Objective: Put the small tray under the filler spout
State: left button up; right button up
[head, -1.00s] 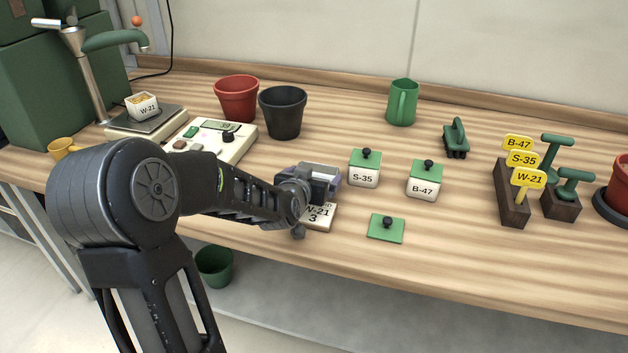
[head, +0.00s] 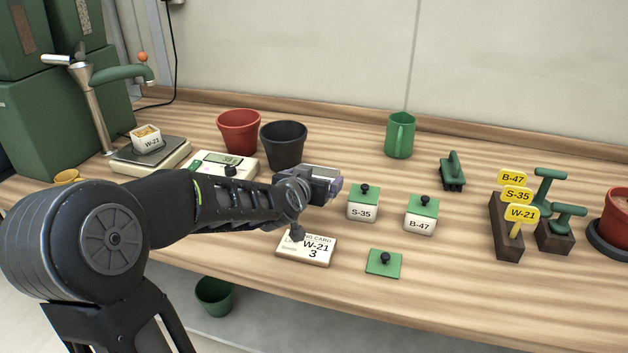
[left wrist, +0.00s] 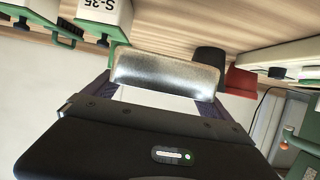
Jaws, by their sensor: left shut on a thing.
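My left gripper (head: 322,182) is shut on a silvery metal piece, which looks like the small tray (left wrist: 165,75). It fills the gap between the fingers in the left wrist view; in the head view it is mostly hidden by the gripper. The gripper is above the bench, left of the S-35 pot and behind the W-21 card. The green filler spout (head: 118,73) stands at the far left on a metal post. A white pot marked W-21 (head: 148,141), with yellowish contents, sits on the scale plate (head: 164,155) below the spout. My right gripper is not in view.
The scale's display box (head: 227,160), a red pot (head: 238,133) and a black pot (head: 284,146) stand between gripper and spout. The W-21 card (head: 306,250), a green lid (head: 384,263), and lidded pots S-35 (head: 362,210) and B-47 (head: 420,221) are nearby.

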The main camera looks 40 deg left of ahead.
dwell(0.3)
pick_arm(q)
jog(key=s+d+r+m+t+h+p, duration=0.1)
jog(key=d+p, duration=0.9)
jog(key=d, duration=1.4)
jog(key=s+m+h, duration=0.1)
jog(key=m+h, duration=0.1)
jog(key=h, duration=0.1)
jog(key=shift+m, duration=0.4)
jog(key=shift+a+r, duration=0.1)
